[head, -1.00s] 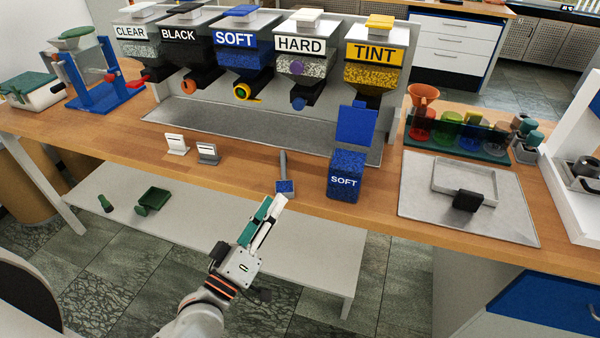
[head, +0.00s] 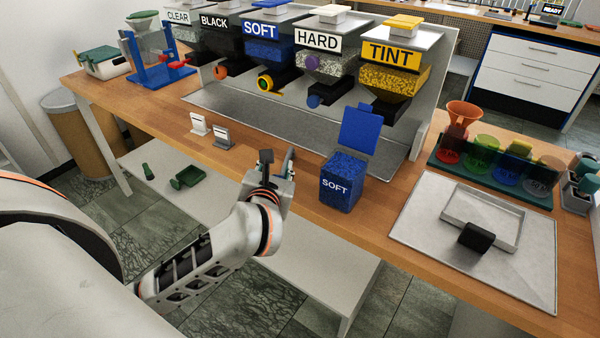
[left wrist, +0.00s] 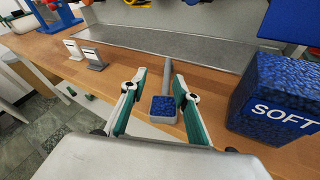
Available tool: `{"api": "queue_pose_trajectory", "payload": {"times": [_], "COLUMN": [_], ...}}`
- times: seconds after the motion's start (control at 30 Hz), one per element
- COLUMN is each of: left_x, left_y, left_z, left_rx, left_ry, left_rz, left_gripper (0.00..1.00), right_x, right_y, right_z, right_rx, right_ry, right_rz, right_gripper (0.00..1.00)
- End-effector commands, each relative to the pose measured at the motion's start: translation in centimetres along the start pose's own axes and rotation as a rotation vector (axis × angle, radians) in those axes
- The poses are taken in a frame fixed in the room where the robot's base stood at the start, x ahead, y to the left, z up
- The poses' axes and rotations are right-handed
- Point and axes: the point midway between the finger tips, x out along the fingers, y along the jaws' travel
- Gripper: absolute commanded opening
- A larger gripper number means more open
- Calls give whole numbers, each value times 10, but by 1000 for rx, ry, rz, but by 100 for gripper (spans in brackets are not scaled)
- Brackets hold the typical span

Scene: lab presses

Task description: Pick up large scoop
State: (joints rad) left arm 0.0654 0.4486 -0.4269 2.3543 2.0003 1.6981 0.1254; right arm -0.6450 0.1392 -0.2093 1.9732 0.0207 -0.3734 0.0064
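A scoop (left wrist: 163,108) with a grey handle and a square cup of blue pellets lies near the table's front edge. In the head view it is mostly hidden behind my left gripper (head: 278,162). In the left wrist view my left gripper (left wrist: 160,82) is open, with its green-and-white fingers on either side of the scoop in the picture and nothing held. I cannot tell whether the fingers touch it. My right gripper is not in view.
A blue SOFT container (head: 342,184) stands right of the scoop. Two small white and grey stands (head: 209,131) are to its left. The hopper rack (head: 300,125) is behind. A green tray-like item (head: 188,177) lies on the lower shelf. A grey tray (head: 478,228) is at right.

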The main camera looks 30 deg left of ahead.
Motion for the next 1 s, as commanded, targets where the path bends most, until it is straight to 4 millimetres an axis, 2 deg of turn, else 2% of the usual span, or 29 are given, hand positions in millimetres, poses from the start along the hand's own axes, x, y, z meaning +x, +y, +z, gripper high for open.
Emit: {"api": "queue_pose_trajectory", "payload": {"times": [0.1, 0.23, 0.57, 0.8, 1.0], "left_x": [-2, 3, 37, 69, 76], "left_y": [-10, -15, -14, -13, -14], "left_z": [-10, -14, -19, -24, -23], "left_rx": [-46, -61, -59, -60, -60], "left_ry": [62, 86, 85, 85, 84], "left_rz": [-45, -60, -57, -58, -59], "left_gripper": [30, 30, 30, 30, 30], "right_x": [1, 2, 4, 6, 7], "right_y": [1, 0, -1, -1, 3], "right_z": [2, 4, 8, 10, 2], "right_rx": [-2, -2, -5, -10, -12], "right_ry": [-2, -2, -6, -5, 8], "right_rz": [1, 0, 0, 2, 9], "right_gripper": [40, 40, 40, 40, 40]}}
